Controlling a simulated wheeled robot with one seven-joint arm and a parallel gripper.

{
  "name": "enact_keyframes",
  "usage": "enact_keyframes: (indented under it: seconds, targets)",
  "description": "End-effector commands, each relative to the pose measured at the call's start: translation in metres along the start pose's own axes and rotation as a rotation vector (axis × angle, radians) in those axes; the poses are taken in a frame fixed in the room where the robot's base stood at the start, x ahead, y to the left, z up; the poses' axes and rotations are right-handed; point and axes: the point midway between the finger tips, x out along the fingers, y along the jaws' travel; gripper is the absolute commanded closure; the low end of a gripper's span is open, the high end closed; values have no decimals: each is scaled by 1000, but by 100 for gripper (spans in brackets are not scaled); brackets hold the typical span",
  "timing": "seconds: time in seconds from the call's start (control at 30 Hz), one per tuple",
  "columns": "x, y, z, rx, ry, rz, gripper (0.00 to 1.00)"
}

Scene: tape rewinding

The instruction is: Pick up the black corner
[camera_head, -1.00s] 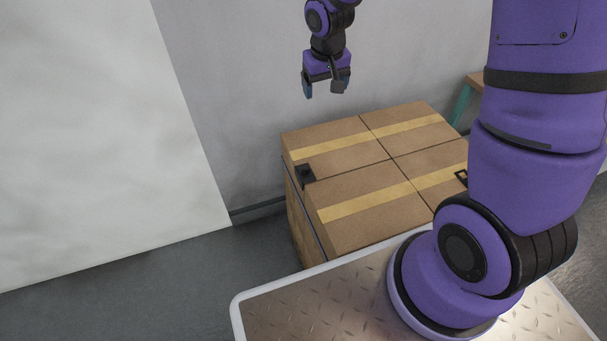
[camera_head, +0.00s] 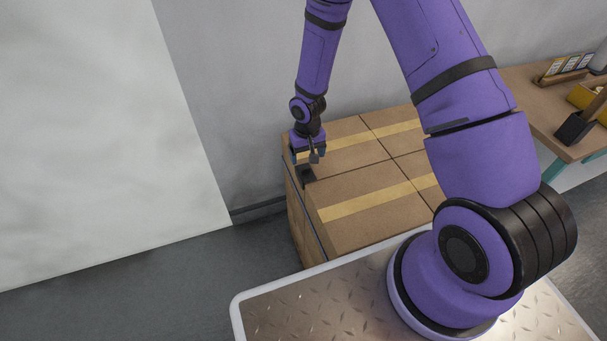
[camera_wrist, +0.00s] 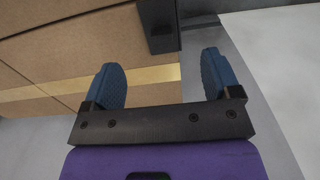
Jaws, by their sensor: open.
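The black corner (camera_head: 306,175) sits at the left edge of the taped boxes, partly hidden behind my gripper in the head view. In the wrist view the black corner (camera_wrist: 158,25) lies beyond the fingertips, at the boxes' edge, about midway between the fingers. My gripper (camera_head: 308,158) is over the left end of the boxes, just above and behind the corner. In the wrist view my gripper (camera_wrist: 160,75) has its two blue fingers wide apart, with nothing held between them.
The cardboard boxes (camera_head: 350,187) with yellow tape form a flat-topped stack. A wooden table (camera_head: 540,105) at the right carries a black holder (camera_head: 575,128) and a yellow bin (camera_head: 590,98). A white panel (camera_head: 90,130) stands at the left. Floor shows left of the stack.

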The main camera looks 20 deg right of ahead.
Motion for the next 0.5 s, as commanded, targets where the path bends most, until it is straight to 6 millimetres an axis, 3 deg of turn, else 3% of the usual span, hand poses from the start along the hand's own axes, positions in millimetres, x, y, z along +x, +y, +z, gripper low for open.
enact_keyframes:
  seconds: [0.1,0.37,0.5]
  targets:
    - [14,0,0,-2,-2,0,17]
    - [30,-1,-1,-1,-2,1,17]
    - [49,-2,-3,-2,-2,1,17]
